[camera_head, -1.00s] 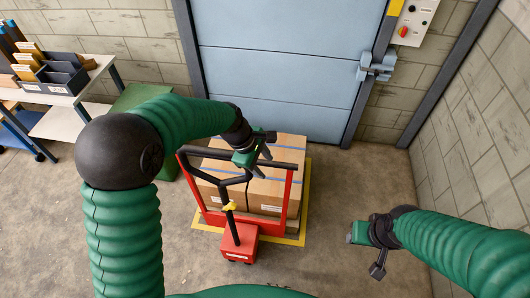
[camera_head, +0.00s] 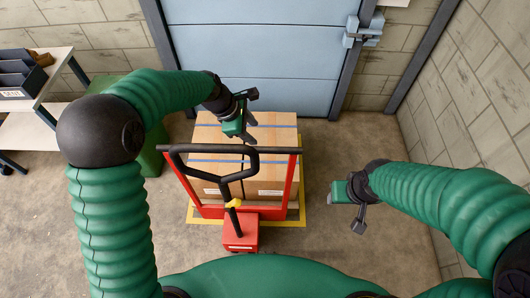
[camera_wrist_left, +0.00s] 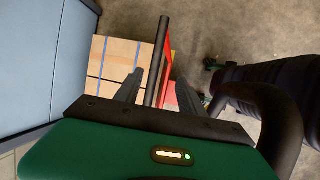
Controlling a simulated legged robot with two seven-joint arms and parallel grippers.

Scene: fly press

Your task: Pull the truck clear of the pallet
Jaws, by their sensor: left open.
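The red truck (camera_head: 239,232) stands at the near side of the pallet load, with an upright red frame, a black crossbar (camera_head: 180,149) and a black looped tiller (camera_head: 224,187) with a yellow piece. Cardboard boxes (camera_head: 270,136) with blue straps sit behind the frame; the pallet beneath is mostly hidden. My left gripper (camera_head: 246,138) is open, above the boxes near the crossbar. In the left wrist view, a black bar (camera_wrist_left: 161,50) shows between the fingers of my left gripper (camera_wrist_left: 158,88); contact cannot be told. My right gripper (camera_head: 347,208) hangs right of the truck, its opening unclear.
A yellow floor outline (camera_head: 301,208) surrounds the load. A blue door (camera_head: 260,60) stands behind it. A green cabinet (camera_head: 151,155) and a white table (camera_head: 48,85) are at left. Bare floor lies between the load and the right wall (camera_head: 490,90).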

